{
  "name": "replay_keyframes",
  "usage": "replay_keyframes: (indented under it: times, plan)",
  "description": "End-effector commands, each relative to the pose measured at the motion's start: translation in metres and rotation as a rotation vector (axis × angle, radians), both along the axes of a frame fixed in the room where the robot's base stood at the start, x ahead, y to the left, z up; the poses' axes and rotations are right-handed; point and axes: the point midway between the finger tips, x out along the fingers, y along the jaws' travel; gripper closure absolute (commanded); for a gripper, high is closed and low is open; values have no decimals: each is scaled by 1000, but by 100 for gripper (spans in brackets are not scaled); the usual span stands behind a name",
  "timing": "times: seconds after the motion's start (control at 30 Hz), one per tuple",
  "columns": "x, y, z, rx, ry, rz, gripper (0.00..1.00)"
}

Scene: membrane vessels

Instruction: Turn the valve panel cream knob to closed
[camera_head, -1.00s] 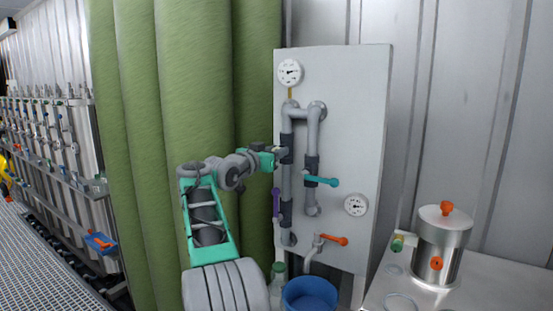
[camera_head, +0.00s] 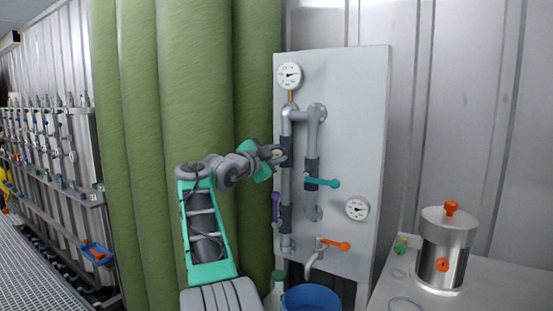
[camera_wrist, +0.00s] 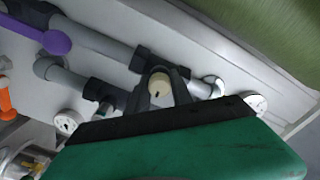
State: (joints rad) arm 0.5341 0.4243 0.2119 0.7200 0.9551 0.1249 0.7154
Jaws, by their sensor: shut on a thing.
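The valve panel (camera_head: 345,110) is an upright pale board with grey pipes, in the middle of the head view. The cream knob (camera_wrist: 159,84) shows in the wrist view as a small round cream cap with a dark mark. It sits between the fingers of my gripper (camera_wrist: 162,88), which are shut on it. In the head view my gripper (camera_head: 279,154) is at the upper part of the left pipe, and a small cream patch of the knob (camera_head: 276,154) shows between its fingers.
The panel also carries a teal lever (camera_head: 322,182), a purple lever (camera_head: 275,207), an orange lever (camera_head: 335,244) and two white gauges (camera_head: 289,75). A blue bucket (camera_head: 311,298) stands below. A steel vessel (camera_head: 445,250) stands on the table at right. Green ducts (camera_head: 180,130) rise at left.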

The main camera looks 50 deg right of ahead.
Motion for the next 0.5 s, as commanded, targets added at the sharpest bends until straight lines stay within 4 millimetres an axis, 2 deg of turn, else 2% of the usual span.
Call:
replay_keyframes:
  times: [0.5]
  plan:
    - [0,0,-1,12,-107,0,100]
